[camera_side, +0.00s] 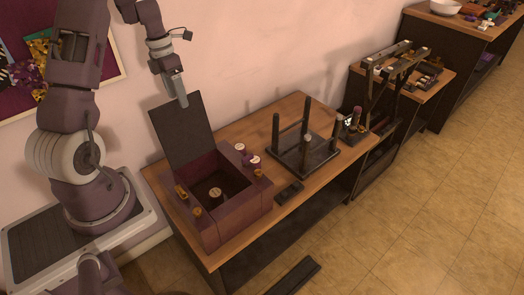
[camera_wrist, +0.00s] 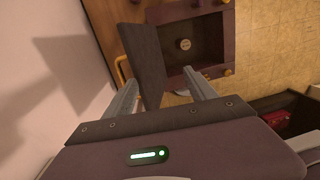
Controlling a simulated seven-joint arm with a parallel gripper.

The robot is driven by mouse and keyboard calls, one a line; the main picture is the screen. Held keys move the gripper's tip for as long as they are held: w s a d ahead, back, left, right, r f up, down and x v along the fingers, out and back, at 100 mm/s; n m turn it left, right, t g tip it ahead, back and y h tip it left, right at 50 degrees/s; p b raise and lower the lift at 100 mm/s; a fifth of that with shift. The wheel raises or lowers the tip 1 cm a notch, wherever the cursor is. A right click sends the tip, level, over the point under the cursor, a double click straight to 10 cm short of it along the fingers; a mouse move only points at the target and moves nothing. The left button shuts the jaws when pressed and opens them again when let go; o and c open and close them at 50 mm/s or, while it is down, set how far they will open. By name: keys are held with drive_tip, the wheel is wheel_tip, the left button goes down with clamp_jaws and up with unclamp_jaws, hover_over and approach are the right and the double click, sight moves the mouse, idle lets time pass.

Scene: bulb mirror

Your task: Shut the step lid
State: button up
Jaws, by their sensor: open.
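A purple box (camera_side: 218,232) stands on the near end of the wooden table. Its dark lid (camera_side: 180,132) is open, standing steeply up from the back edge. A round pale-topped object (camera_side: 214,193) shows inside; the box interior also shows in the wrist view (camera_wrist: 208,52). My gripper (camera_side: 183,101) is at the lid's top edge. In the wrist view its two fingers (camera_wrist: 160,80) are spread, with the lid (camera_wrist: 146,58) showing between them. I cannot tell whether either finger touches the lid.
Small white-and-purple jars (camera_side: 254,163) stand beside the box. A dark rack with upright posts (camera_side: 305,150) stands further along the table (camera_side: 293,107). A small dark block (camera_side: 289,192) lies near the front edge. The wall is close behind the lid.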

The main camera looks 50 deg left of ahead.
wheel_tip(320, 180, up, 7)
drive_tip(key=shift+s+a, duration=0.15)
drive_tip(key=shift+a, duration=0.25)
